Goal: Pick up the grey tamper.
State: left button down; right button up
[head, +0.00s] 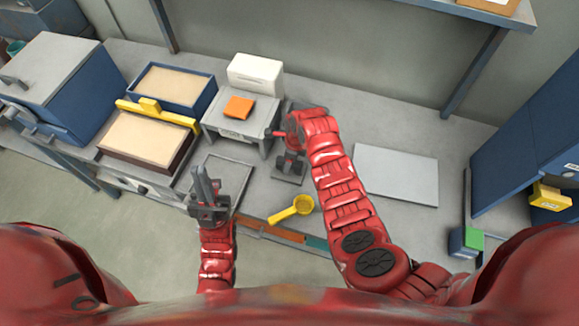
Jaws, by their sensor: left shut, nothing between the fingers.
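My left gripper (203,187) is shut and empty, above the grey framed tray (240,170) at the front of the bench. My right arm reaches over the middle of the bench, and its wrist bends toward a dark grey fixture (289,167). The right fingers are not clear against the dark parts there. I cannot make out the grey tamper for sure; a dark grey upright piece beneath my right wrist may be it or part of the fixture. A yellow ladle (301,205) lies near the front edge, between my two arms.
Two sand-filled boxes, one blue-walled (213,96) and one brown (171,169), with a yellow bar (160,113) between them, stand left. A white box (255,72) and an orange pad (238,106) are behind. A flat grey plate (395,175) lies right. Blue cabinets flank both sides.

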jog(key=shift+f, duration=0.15)
jog(key=shift+c, duration=0.3)
grip_shut()
dwell(1.1)
